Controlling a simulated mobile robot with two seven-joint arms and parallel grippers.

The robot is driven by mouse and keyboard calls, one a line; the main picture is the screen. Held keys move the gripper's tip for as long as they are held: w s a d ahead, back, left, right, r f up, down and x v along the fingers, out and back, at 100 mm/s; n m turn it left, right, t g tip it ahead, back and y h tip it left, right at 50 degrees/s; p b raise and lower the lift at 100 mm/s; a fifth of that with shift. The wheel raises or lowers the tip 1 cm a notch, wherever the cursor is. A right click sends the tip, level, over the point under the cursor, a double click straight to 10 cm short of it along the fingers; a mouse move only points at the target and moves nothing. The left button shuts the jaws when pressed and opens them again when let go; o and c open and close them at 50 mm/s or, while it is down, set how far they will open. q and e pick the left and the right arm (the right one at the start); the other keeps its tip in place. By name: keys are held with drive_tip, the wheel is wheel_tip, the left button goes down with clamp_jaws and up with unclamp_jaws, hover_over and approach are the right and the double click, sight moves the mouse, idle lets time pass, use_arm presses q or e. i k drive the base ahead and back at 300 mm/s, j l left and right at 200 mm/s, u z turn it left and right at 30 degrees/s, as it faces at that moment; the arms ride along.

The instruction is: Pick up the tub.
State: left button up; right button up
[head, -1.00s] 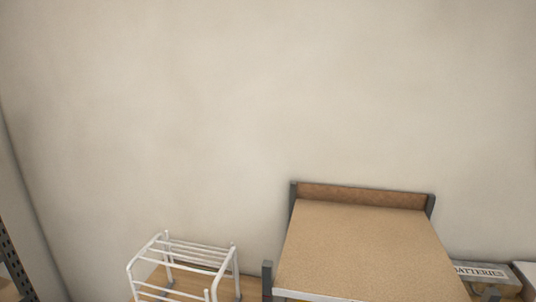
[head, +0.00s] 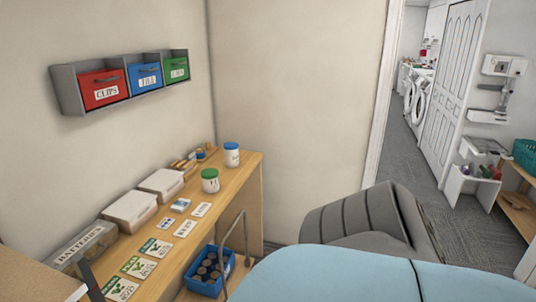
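Two small white tubs with screw lids stand on the wooden bench along the wall in the head view. The green-lidded tub (head: 210,185) is nearer, and the blue-lidded tub (head: 231,159) stands by the bench's far end. A blue open bin (head: 205,287) holding several dark round things sits lower, beside the bench. I cannot tell which of these is the task's tub. Neither gripper is in view.
The wooden bench (head: 240,177) also carries white lidded boxes (head: 131,207), seed packets, cards and a BATTERIES box (head: 85,247). Wall bins (head: 103,90) hang above. A grey chair (head: 350,215) and light-blue surface (head: 350,275) fill the lower right. A doorway opens beyond.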

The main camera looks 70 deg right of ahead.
sight(231, 149)
drive_tip(key=z, duration=2.1)
drive_tip(key=i+l+u, duration=0.1)
drive_tip(key=u, duration=0.95)
drive_tip(key=i+l+u, duration=0.15)
drive_tip(key=l+u, duration=1.1)
drive_tip(key=l, duration=0.7)
drive_tip(key=l+u, duration=0.1)
drive_tip(key=l, duration=0.6)
drive_tip(key=k+l, duration=0.15)
drive_tip(key=l, duration=0.6)
drive_tip(key=l+u, duration=0.15)
drive_tip(key=l, duration=0.55)
drive_tip(key=k, duration=0.05)
